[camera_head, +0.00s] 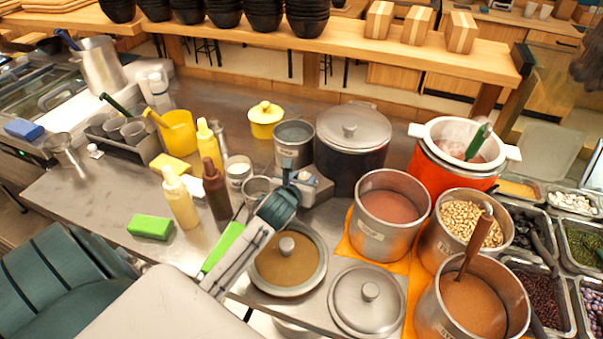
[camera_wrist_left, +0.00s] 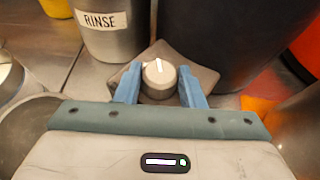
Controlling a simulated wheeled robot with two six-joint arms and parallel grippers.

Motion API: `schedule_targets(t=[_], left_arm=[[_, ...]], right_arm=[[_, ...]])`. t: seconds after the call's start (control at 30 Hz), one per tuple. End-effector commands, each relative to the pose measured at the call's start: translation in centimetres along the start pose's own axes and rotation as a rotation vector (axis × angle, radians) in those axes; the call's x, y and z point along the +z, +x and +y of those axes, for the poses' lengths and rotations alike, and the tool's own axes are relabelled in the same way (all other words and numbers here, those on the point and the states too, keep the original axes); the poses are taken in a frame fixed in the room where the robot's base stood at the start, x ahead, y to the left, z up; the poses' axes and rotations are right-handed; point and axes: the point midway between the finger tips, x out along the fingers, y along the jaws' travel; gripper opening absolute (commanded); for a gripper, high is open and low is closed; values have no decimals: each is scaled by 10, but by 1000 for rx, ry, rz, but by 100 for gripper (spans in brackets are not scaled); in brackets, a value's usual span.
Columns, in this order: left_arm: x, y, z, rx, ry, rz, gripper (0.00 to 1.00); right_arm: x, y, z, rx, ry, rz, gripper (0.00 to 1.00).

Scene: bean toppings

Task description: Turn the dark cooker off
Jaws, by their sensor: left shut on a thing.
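The dark cooker (camera_head: 350,165) is a black pot body with a metal lid, at the back middle of the metal counter. It also shows as a dark curved wall in the left wrist view (camera_wrist_left: 215,40). In front of it is a round grey knob (camera_wrist_left: 159,78) on a small grey base (camera_wrist_left: 205,77). The knob's white mark points nearly straight up, away from my wrist. My left gripper (camera_head: 292,180) has its blue fingers on both sides of the knob and is shut on it; the fingers also show in the left wrist view (camera_wrist_left: 158,82). My right gripper is not in view.
A metal pot marked RINSE (camera_wrist_left: 112,30) stands left of the knob. A lidded pot (camera_head: 288,262) is below my left arm. Metal pots of food (camera_head: 390,228) and an orange-red cooker (camera_head: 440,178) crowd the right. Sauce bottles (camera_head: 181,205) stand to the left.

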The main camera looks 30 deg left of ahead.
Motion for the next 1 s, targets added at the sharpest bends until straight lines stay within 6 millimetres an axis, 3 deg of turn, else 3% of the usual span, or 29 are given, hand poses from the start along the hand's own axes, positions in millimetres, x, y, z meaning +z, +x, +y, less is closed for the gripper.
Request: schedule_targets(t=[0.1, 0.4, 1.0], left_arm=[[3, -2, -4, 88, -43, 4, 13], [1, 0, -6, 265, -112, 3, 13], [0, 1, -5, 356, -147, 1, 13]], right_arm=[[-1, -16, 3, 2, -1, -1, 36], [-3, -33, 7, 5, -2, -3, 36], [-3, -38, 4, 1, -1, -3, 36]])
